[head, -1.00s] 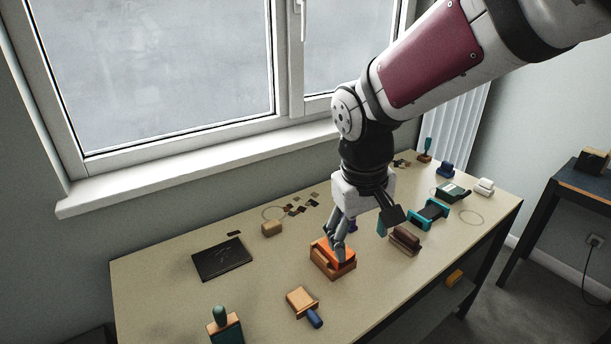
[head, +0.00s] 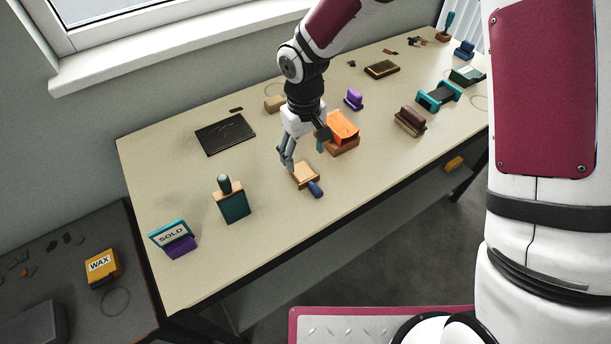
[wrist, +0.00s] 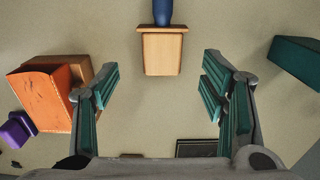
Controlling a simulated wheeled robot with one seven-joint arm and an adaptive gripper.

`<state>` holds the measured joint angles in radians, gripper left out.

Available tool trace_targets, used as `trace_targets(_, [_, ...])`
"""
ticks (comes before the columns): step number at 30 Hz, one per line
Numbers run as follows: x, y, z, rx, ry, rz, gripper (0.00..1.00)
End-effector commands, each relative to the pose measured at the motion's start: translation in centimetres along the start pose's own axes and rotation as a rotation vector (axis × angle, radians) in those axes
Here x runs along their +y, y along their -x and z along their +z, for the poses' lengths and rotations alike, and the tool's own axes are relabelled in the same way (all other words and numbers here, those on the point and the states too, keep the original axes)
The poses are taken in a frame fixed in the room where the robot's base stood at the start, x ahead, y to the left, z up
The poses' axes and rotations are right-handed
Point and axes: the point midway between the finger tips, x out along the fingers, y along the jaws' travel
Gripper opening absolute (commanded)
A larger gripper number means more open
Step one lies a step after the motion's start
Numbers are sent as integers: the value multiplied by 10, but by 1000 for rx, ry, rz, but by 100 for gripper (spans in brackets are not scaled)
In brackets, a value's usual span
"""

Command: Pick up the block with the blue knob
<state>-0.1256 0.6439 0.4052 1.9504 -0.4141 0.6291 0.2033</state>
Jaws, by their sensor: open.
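The light wooden block (head: 304,173) lies on the table with its blue knob (head: 315,189) pointing toward the table's front edge. In the wrist view the block (wrist: 162,55) is at top centre, and the knob (wrist: 163,12) is cut by the upper edge. My gripper (head: 303,157) is over the block's back side, fingers pointing down. In the wrist view my open gripper (wrist: 160,78) has one finger to each side, with a gap to the block and nothing held. The height above the table is hard to tell.
An orange-topped block (head: 342,129) stands close right of my gripper. A green block with a knob (head: 234,203) and a SOLD stamp (head: 172,236) stand to the left. A black pad (head: 225,135) lies behind. Bare tabletop lies in front of the block.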

Motion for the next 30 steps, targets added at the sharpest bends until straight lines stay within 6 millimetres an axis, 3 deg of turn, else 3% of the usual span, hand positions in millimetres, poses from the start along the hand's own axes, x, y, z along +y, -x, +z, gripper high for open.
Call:
trace_targets(8, [-1, -21, 1, -1, 1, -1, 66])
trace_targets(18, [-3, -63, 1, -2, 1, 0, 66])
trace_targets(26, [-3, -66, 1, 1, 0, 0, 66])
trace_targets(30, [-3, -66, 1, 1, 0, 0, 39])
